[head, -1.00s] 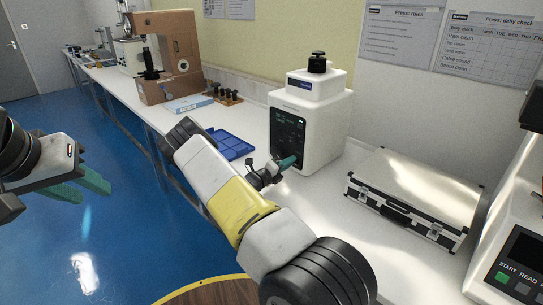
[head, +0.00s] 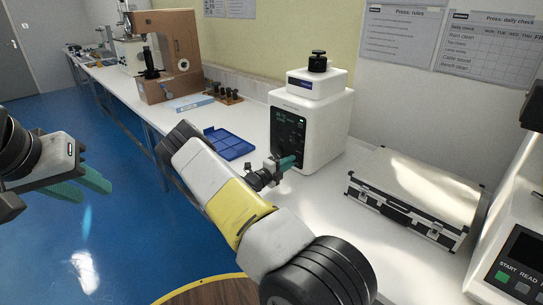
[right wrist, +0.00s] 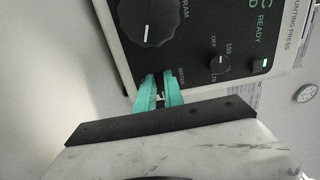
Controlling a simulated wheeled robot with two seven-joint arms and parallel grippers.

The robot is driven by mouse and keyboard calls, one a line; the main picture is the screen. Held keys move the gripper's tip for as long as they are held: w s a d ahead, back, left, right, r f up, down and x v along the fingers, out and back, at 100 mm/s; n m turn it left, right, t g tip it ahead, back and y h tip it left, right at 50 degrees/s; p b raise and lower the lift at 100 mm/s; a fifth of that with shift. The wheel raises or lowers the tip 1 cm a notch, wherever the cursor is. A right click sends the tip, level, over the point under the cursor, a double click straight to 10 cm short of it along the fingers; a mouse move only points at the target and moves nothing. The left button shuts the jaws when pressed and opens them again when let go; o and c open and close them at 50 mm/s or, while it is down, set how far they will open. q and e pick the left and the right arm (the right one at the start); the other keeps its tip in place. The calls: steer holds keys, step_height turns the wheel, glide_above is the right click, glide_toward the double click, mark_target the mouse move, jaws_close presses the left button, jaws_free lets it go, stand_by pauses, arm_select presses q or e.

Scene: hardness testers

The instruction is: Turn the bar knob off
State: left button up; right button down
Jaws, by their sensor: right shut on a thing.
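The white mounting press (head: 318,125) stands on the bench with a dark control panel (head: 281,127) on its front. My right gripper (head: 290,162) is at the lower part of this panel. In the right wrist view its teal fingers (right wrist: 160,84) are shut on a small dark bar knob (right wrist: 160,80), mostly hidden between the fingertips. A label beside it is partly covered, so its setting cannot be read. A large round knob (right wrist: 149,20) and a small knob (right wrist: 220,65) marked OFF are on the same panel. My left gripper (head: 94,195) is open and empty above the floor.
A blue tray (head: 240,150) lies left of the press. A silver case (head: 415,195) lies on the bench to its right, with another white machine (head: 510,245) at the right edge.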

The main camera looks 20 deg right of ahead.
steer(key=shift+a, duration=0.1)
steer(key=c, duration=1.4)
jaws_free()
steer(key=shift+c, duration=0.2)
steer(key=v, duration=0.7)
steer(key=shift+s+a, duration=0.1)
steer(key=shift+a, duration=0.25)
